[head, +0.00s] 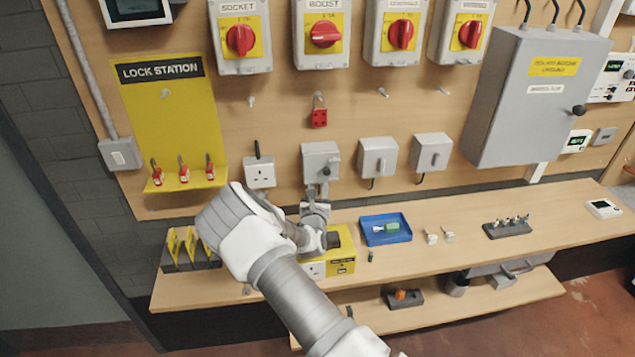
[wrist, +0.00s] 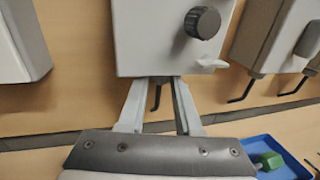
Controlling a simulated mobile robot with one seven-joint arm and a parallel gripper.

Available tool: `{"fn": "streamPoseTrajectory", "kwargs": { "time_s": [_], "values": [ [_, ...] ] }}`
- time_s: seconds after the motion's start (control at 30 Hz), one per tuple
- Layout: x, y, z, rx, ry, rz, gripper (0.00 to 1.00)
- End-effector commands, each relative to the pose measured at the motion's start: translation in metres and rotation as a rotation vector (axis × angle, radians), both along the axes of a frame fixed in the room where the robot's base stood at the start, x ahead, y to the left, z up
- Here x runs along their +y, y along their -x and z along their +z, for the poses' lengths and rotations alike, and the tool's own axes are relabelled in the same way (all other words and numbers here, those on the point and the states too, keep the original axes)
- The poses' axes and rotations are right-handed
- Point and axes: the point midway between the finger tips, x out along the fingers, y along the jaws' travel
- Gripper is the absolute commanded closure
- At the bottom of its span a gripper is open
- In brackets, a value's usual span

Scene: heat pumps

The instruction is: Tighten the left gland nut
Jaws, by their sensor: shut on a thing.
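A grey wall box (head: 320,160) hangs at the left of a row of three. In the wrist view this box (wrist: 165,35) fills the top centre, with a dark round knob (wrist: 202,22) on its front. My gripper (head: 317,190) reaches up to its underside. In the wrist view my gripper (wrist: 159,88) has its two fingertips at the box's bottom edge, on either side of the dark gland nut (wrist: 160,79), and is shut on it. The nut is mostly hidden by the fingers and the box. A black cable (wrist: 157,98) hangs down between the fingers.
Two more grey boxes (head: 378,156) (head: 432,151) hang to the right with cables below. A socket (head: 259,172) is close on the left. On the bench (head: 470,235) below are a blue tray (head: 375,238) and a yellow case (head: 342,248).

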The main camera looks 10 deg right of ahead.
Motion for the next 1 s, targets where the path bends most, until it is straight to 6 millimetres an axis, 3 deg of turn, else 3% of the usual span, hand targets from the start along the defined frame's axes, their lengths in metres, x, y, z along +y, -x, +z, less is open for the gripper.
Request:
{"fn": "streamPoseTrajectory", "kwargs": {
  "time_s": [0.7,0.73,0.77,0.8,1.0],
  "values": [
    [-0.0016,0.0000,0.0008,-0.003,0.002,0.072,1.00],
    [-0.0016,0.0000,0.0008,-0.003,0.001,0.072,0.63],
    [-0.0016,0.0000,0.0008,-0.003,0.001,0.072,0.58],
    [-0.0016,0.0000,0.0008,-0.003,0.001,0.072,0.54],
    [-0.0016,0.0001,0.0005,-0.002,0.000,0.071,0.54]
  ]
}}
